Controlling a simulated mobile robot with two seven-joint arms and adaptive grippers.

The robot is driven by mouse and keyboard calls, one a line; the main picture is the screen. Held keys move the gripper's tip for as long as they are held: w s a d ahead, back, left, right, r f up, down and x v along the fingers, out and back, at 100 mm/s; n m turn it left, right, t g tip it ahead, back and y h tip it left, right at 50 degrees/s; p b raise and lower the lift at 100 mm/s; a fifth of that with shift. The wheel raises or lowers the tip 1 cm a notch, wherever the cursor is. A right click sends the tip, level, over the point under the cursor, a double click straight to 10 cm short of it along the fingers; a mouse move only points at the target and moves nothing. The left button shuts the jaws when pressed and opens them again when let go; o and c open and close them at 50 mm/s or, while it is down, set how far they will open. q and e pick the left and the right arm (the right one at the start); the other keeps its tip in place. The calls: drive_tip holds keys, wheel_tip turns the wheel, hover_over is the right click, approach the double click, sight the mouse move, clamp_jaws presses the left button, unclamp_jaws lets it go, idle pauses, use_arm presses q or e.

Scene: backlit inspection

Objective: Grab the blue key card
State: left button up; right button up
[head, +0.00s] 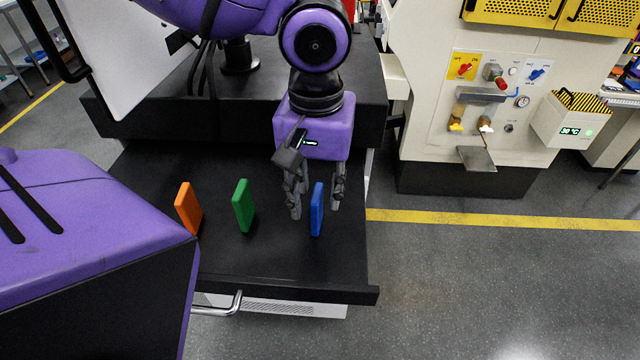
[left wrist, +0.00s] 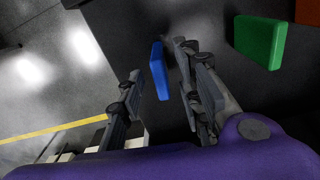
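The blue key card (head: 317,212) stands upright on the black table (head: 270,265), the rightmost of three cards. It also shows in the left wrist view (left wrist: 159,70). My left gripper (head: 316,208) is open, with one finger on each side of the blue card. In the left wrist view my left gripper (left wrist: 158,92) has a clear gap between its fingers, and the card appears in that gap, closer to the right finger. I cannot tell whether that finger touches it. My right gripper is not in view.
A green card (head: 243,206) and an orange card (head: 188,208) stand upright to the left of the blue one. A dark raised block (head: 350,115) lies behind. A cream machine with a control panel (head: 495,100) stands at the right. The table front is bare.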

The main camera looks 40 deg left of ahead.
use_arm(q)
drive_tip(key=shift+f, duration=0.65)
clamp_jaws()
